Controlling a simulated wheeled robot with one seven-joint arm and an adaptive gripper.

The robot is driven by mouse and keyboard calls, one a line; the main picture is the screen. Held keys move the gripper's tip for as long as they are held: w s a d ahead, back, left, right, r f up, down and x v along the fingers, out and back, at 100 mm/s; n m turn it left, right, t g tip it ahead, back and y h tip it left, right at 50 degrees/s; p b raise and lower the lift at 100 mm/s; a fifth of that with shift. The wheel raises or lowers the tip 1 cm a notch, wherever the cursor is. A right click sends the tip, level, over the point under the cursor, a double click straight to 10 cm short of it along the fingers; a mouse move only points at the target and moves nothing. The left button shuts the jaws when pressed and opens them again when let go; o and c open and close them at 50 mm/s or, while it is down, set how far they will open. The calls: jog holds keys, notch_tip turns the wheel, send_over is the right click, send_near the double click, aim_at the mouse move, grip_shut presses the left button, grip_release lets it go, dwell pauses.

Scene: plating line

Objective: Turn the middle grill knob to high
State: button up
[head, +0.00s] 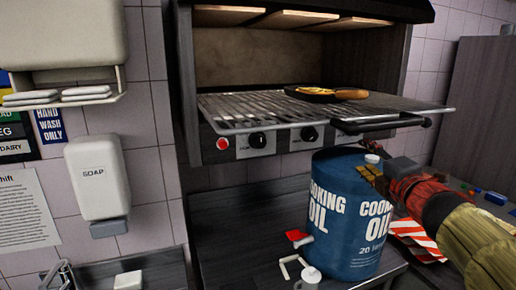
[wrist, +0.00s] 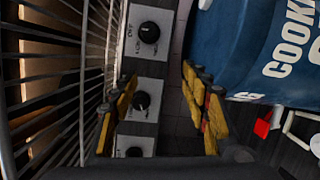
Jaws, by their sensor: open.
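The grill's control strip carries three knobs, all seen in the wrist view. The middle knob (wrist: 142,100) is black and round on a pale plate; it also shows in the head view (head: 309,134) under the wire rack. Its pointer setting is too small to read. My gripper (wrist: 160,82) is open and empty, its yellow-tipped fingers spread either side of the strip in the picture. The middle knob appears between them, nearer the left finger. In the head view my gripper (head: 373,174) is right of and below the knob, in front of the oil drum, apart from the knob.
A blue cooking oil drum (head: 338,235) stands on the counter below the knobs, close to my gripper. The wire rack (head: 270,112) juts out above the knobs, with a pan (head: 312,95) on it. A dark handle (head: 385,122) sticks out at the rack's right front.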

jog(key=s+d+f+m+g+h, duration=0.3)
jog(key=s+d+f+m+h, duration=0.15)
jog(key=d+f+m, duration=0.35)
jog(key=s+f+m+g+h, duration=0.2)
jog(key=s+f+m+g, duration=0.3)
jog(key=s+f+m, duration=0.55)
jog(key=s+a+f+m+g+y, duration=0.1)
jog(key=s+a+f+g+y, duration=0.1)
jog(key=s+a, duration=0.6)
jog(key=s+a+f+m+g+y, duration=0.1)
jog(key=s+a+f+y, duration=0.3)
jog(key=s+a+f, duration=0.3)
jog(key=s+a, duration=0.1)
jog(key=a, duration=0.3)
jog(key=shift+f+g, duration=0.2)
jog(key=shift+g, duration=0.2)
